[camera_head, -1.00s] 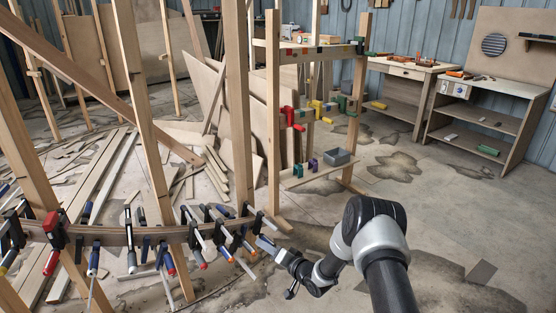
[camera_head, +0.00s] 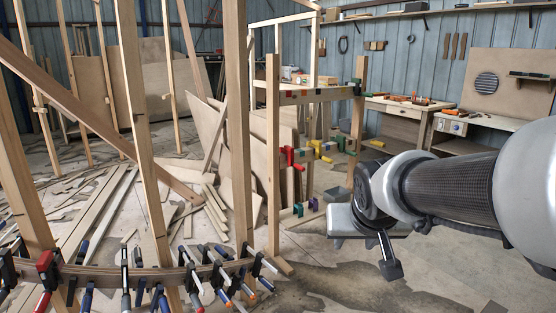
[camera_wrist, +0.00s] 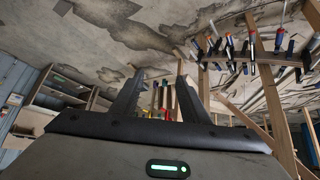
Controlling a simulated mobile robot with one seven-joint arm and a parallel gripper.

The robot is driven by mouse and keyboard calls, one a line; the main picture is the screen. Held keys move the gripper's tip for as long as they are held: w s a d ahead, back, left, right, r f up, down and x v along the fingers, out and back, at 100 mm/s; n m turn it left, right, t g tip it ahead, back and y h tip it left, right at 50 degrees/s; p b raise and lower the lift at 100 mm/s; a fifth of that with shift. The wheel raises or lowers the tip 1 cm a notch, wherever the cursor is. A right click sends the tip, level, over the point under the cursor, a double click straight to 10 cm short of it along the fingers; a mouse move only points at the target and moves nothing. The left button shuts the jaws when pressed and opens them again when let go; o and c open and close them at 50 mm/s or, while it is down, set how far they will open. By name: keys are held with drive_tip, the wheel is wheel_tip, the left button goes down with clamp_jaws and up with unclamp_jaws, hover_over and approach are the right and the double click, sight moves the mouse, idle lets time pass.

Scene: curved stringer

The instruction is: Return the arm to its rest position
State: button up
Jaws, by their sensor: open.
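In the wrist view my gripper (camera_wrist: 155,98) is open, with its two dark fingers apart and nothing between them. Beyond the fingers the wrist view shows the floor and, upside down, the clamps and shelves. In the head view my arm is raised on the right and reaches in from the right edge. Its wrist end hangs before the shelf rack, and the fingers cannot be made out clearly there. The curved wooden stringer (camera_head: 108,272) runs along the lower left with several clamps (camera_head: 200,275) on it. It also shows in the wrist view (camera_wrist: 270,60), apart from the gripper.
Upright wooden posts (camera_head: 237,130) stand at the left and centre. A wooden rack (camera_head: 273,150) with coloured clamps stands behind my arm. Workbenches (camera_head: 408,103) line the back wall. Loose planks (camera_head: 100,210) lie on the left floor. The lower right floor is clear.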

drive_tip(key=s+a+g+y, duration=0.1)
drive_tip(key=s+g, duration=0.1)
drive_tip(key=s, duration=1.6)
wheel_tip(320, 180, up, 27)
drive_tip(key=p, duration=2.7)
drive_tip(key=shift+w+n, duration=0.25)
drive_tip(key=shift+n, duration=0.15)
drive_tip(key=shift+a+r+p, duration=0.1)
drive_tip(key=shift+r+p, duration=0.2)
drive_tip(key=shift+p, duration=0.25)
drive_tip(key=shift+c, duration=1.2)
